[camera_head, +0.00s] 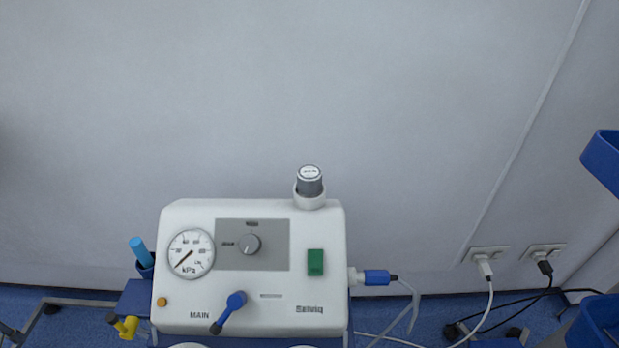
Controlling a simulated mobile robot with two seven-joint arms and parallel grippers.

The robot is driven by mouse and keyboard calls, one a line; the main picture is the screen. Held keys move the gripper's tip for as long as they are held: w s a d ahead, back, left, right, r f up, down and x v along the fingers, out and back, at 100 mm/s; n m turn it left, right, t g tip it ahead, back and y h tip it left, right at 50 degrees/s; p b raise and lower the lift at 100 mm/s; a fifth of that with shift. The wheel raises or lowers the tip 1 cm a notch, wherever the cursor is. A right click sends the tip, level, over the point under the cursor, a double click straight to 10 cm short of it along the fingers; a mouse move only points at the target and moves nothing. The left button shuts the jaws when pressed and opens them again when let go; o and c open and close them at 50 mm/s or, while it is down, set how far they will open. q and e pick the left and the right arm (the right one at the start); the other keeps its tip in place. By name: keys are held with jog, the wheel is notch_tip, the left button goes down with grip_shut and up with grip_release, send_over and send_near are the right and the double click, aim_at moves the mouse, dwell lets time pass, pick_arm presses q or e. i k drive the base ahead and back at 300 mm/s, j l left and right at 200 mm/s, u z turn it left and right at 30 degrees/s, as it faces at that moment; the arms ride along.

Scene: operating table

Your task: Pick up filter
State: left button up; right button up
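A short grey cylinder with a white labelled top (310,180) sits upright in a white round holder at the top right of the white suction unit (185,310). It looks like the filter, but I cannot read its label. Nothing touches it from above or the sides. Neither of my grippers shows in the head view.
The unit carries a dial gauge (191,253), a knob, a green switch (315,262) and a blue lever (235,302). A blue connector (377,277) with tubing sticks out right. Blue bins (603,160) stand at the right edge. A pale wall is behind.

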aim_at(308, 177)
jog(key=k+j+u, duration=0.1)
jog(key=k+j, duration=0.35)
jog(key=j, duration=0.15)
jog(key=u, duration=2.4)
